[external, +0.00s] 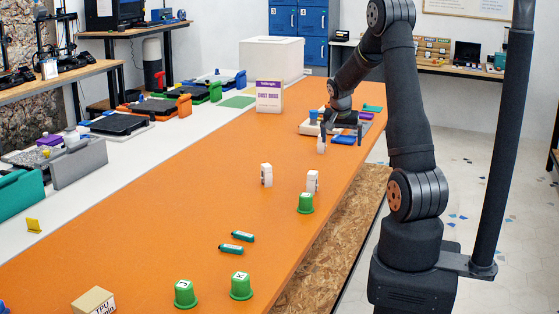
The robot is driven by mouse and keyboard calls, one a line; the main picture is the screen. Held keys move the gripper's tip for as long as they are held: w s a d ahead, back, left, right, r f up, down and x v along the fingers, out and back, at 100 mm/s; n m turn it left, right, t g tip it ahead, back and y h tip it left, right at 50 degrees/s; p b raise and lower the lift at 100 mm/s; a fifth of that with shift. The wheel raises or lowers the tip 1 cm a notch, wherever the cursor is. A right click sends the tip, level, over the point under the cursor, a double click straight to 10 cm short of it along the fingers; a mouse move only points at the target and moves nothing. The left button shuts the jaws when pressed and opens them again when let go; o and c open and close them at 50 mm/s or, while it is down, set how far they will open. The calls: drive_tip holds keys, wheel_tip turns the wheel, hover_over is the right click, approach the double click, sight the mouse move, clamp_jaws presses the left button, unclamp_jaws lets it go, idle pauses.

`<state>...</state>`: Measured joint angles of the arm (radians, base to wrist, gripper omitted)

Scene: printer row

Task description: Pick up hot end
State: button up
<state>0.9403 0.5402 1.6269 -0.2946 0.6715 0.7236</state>
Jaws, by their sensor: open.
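My gripper (341,126) is at the far right end of the orange bench (215,215), pointing down with its fingers apart. It is over or close to a light tray (308,129) that holds small parts. A blue block (344,139) lies at the tray's near side, just below the fingers. A small blue-topped part (313,117) stands left of the fingers. I cannot tell which of these small parts is the hot end, and the arm and fingers hide part of the tray. Nothing shows held between the fingers.
A white roll-like item (321,145) stands just in front of the tray. Two white spools (266,175) (312,181), green capped pieces (306,203) and green tubes (238,235) lie nearer.

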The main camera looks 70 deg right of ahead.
drive_tip(key=c, duration=1.1)
drive_tip(key=w+d+r, duration=0.4)
drive_tip(key=w+d, duration=0.2)
drive_tip(key=d, duration=0.2)
drive_tip(key=w+d+r, duration=0.4)
drive_tip(key=w+d, duration=0.3)
drive_tip(key=d, duration=0.1)
hover_over(322, 144)
wheel_tip(322, 144, down, 11)
drive_tip(key=shift+w+x, duration=0.2)
drive_tip(key=shift+x, duration=2.6)
